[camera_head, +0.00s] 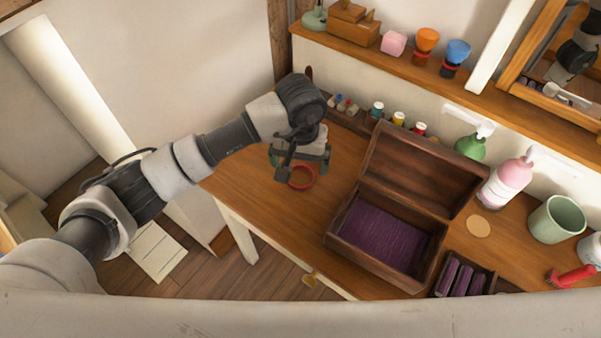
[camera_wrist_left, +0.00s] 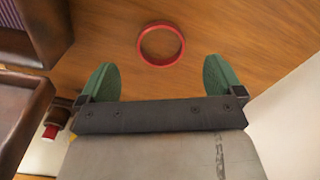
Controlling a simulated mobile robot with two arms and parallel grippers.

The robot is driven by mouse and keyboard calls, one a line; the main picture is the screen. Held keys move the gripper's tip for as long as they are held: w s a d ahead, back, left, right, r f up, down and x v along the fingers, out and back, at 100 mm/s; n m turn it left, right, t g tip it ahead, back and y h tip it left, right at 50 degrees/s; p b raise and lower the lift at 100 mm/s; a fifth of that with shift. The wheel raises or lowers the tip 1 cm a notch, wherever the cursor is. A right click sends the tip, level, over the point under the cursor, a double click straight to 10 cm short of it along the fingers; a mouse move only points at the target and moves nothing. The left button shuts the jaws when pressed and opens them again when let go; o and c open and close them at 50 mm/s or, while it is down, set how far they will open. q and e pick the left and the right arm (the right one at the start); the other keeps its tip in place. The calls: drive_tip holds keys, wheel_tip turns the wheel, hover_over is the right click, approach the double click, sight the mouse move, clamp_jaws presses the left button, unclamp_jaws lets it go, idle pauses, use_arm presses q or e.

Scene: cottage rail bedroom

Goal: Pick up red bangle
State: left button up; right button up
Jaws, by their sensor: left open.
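The red bangle (camera_head: 303,187) lies flat on the wooden desk near its left end, just below my left gripper in the head view. In the left wrist view the bangle (camera_wrist_left: 161,26) is a whole red ring on the wood, ahead of the fingertips and roughly midway between them. My left gripper (camera_head: 299,165) points down over the desk with its green fingers apart. In the left wrist view the gripper (camera_wrist_left: 160,78) is open and empty, with nothing between its fingers. My right gripper is not in view.
An open wooden box (camera_head: 334,237) with purple lining stands right of the bangle. A pink pump bottle (camera_head: 506,184), a green cup (camera_head: 557,219) and a small tray (camera_head: 481,270) are further right. Small bottles line the wall behind. A shelf (camera_head: 470,82) runs above.

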sight(300, 181)
use_arm(q)
drive_tip(key=shift+f, duration=0.4)
drive_tip(key=f+p, duration=0.1)
drive_tip(key=f, duration=0.4)
drive_tip(key=shift+w+f, duration=0.1)
drive_tip(key=shift+w, duration=0.1)
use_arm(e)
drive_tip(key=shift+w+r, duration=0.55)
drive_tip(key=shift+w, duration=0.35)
use_arm(q)
drive_tip(key=c, duration=1)
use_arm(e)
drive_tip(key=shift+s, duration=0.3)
